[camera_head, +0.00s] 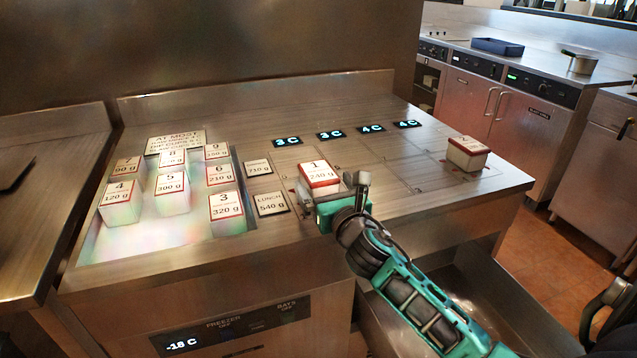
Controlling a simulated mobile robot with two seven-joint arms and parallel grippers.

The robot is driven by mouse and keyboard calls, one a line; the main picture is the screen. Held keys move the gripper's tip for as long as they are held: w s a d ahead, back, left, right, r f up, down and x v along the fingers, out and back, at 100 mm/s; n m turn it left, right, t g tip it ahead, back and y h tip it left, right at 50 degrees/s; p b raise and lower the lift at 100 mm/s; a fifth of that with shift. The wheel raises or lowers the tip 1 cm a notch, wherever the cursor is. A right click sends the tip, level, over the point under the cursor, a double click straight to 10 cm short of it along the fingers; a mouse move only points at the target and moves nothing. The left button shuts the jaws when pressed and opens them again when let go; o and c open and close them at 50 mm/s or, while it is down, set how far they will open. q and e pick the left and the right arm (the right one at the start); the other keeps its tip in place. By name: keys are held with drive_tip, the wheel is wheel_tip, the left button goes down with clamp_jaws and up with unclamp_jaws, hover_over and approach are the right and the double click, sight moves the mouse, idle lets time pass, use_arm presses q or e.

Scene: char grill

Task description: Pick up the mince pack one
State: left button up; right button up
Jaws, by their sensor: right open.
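Mince pack one (319,177), a white block with a red-edged top label reading 1 and 240 g, sits on the steel counter near its front edge. My right gripper (335,192) is open and right at the pack's near side. One grey finger stands just right of the pack, and the other seems to be at its left side. I cannot tell whether the fingers touch it. The pack's lower near side is hidden by the teal gripper body. My left gripper is not in view.
Several numbered packs, such as pack 3 (226,212), stand in the lit freezer well on the left. A LUNCH 540 g card (271,204) lies left of pack one. Pack 2 (467,153) stands at the right end. The counter between is clear.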

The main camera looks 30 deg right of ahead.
sight(319, 171)
drive_tip(key=shift+x, duration=2.3)
drive_tip(key=shift+c, duration=0.5)
drive_tip(key=c, duration=1)
drive_tip(key=shift+c, duration=0.9)
drive_tip(key=shift+r, duration=0.1)
